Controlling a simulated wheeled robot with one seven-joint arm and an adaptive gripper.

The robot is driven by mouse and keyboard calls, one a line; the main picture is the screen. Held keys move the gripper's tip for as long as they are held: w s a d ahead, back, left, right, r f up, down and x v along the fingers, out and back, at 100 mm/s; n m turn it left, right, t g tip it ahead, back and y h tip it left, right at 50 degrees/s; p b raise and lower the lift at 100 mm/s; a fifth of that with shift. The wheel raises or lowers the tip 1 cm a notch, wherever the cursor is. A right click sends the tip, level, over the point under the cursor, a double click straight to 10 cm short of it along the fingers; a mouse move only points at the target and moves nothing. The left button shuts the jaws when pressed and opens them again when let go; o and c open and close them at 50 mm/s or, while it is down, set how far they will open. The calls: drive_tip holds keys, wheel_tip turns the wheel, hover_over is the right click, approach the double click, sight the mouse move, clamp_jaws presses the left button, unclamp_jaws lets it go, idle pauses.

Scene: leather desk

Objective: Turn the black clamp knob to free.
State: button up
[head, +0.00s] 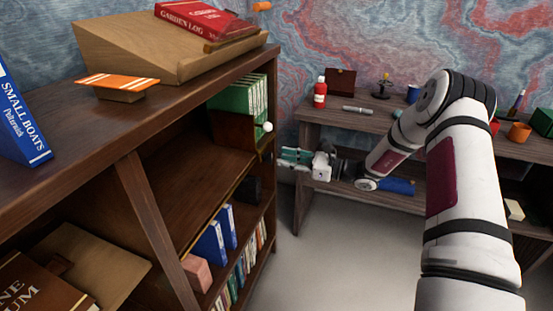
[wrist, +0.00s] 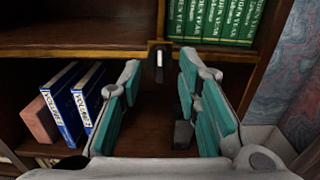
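My gripper (head: 293,157) has teal finger pads and points left at the bookcase. It also shows in the wrist view (wrist: 160,66), with its fingers wide apart and nothing between the pads. Ahead of the fingertips, a small dark plate with a pale upright peg (wrist: 158,60) sits on the shelf's front edge. I cannot tell whether this is the clamp knob. A white ball-shaped knob (head: 267,127) shows by the green books in the head view. A dark block (wrist: 183,134) stands on the lower shelf, partly behind the right finger. No black knob is clearly recognisable.
The wooden bookcase (head: 150,120) holds green volumes (head: 236,97), blue volumes (head: 213,243) and a pink block (head: 197,273). A desk (head: 345,118) stands behind my arm, with a red bottle (head: 320,93) and a blue cylinder (head: 399,187). The floor between them is clear.

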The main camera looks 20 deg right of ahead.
sight(267, 158)
drive_tip(key=shift+x, duration=1.95)
drive_tip(key=shift+c, duration=0.6)
clamp_jaws()
